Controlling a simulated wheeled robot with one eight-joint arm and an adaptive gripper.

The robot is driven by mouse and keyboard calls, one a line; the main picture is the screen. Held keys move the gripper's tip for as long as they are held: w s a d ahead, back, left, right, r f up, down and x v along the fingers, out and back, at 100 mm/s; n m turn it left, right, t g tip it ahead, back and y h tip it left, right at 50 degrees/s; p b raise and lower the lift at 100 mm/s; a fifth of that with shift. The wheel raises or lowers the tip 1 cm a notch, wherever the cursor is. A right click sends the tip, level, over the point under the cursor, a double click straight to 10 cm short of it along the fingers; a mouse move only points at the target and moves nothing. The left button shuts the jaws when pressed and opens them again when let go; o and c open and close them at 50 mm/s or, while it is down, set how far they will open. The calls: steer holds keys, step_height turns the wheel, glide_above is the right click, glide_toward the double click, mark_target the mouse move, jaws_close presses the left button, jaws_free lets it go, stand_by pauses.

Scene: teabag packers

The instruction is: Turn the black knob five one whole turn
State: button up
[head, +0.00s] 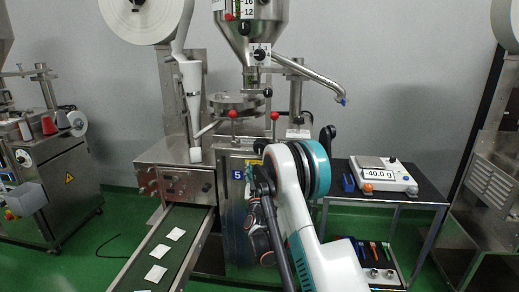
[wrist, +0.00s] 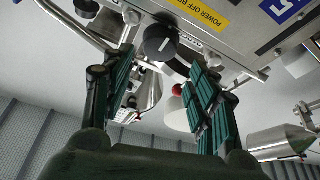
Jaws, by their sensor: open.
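The black knob (wrist: 160,42) is round with a white pointer line and sits on a metal panel (wrist: 222,45) at the top middle of the wrist view. My gripper (wrist: 162,64) is open, its green-padded fingers apart below the knob in the picture, one to each side. The fingers appear empty and not closed on the knob. In the head view my gripper (head: 250,190) is at the machine front, beside a blue label reading 5 (head: 238,174). My arm hides the knob there.
A yellow power-off label (wrist: 208,12) and a blue label (wrist: 283,8) are near the knob. A conveyor (head: 150,246) with several teabags (head: 155,273) runs left of my arm. A scale (head: 385,173) reading -40.0 g stands on a side table (head: 425,188) at right.

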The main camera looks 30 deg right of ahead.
steer(key=shift+b+x, duration=1.5)
steer(key=shift+x, duration=4.5)
steer(key=shift+f, duration=0.1)
steer(key=c, duration=0.8)
